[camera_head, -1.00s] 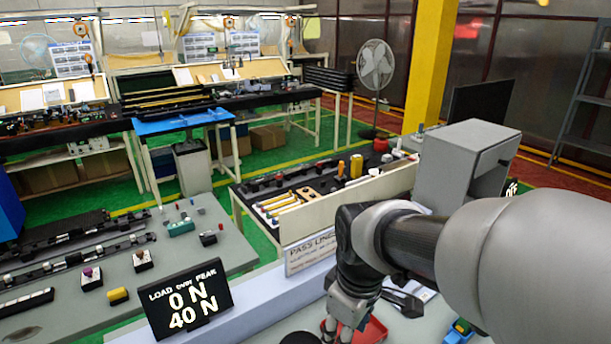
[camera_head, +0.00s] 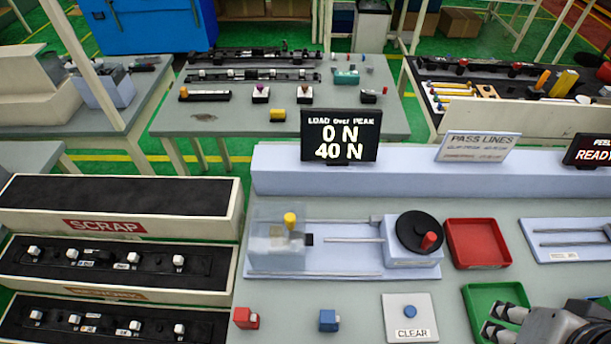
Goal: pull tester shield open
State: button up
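The pull tester (camera_head: 340,266) stands on the grey bench in the middle of the view. Its clear shield (camera_head: 268,238) is a see-through box at the tester's left end. A yellow-topped part (camera_head: 290,221) shows at the shield's right side, and a small dark block (camera_head: 309,239) sits at its right edge. Rails run right from there to a block with a black wheel and red knob (camera_head: 428,241). My gripper (camera_head: 493,321) is at the lower right, over the green tray, well away from the shield. Its fingers look apart, with nothing between them.
A red tray (camera_head: 478,243) and green tray (camera_head: 478,296) lie right of the tester. A red block (camera_head: 245,318), a blue block (camera_head: 328,320) and a CLEAR button plate (camera_head: 410,329) lie in front. The load display (camera_head: 341,135) stands behind, reading 0 N over 40 N.

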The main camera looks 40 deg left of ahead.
aim_at(289, 218)
jog(key=u, duration=1.9)
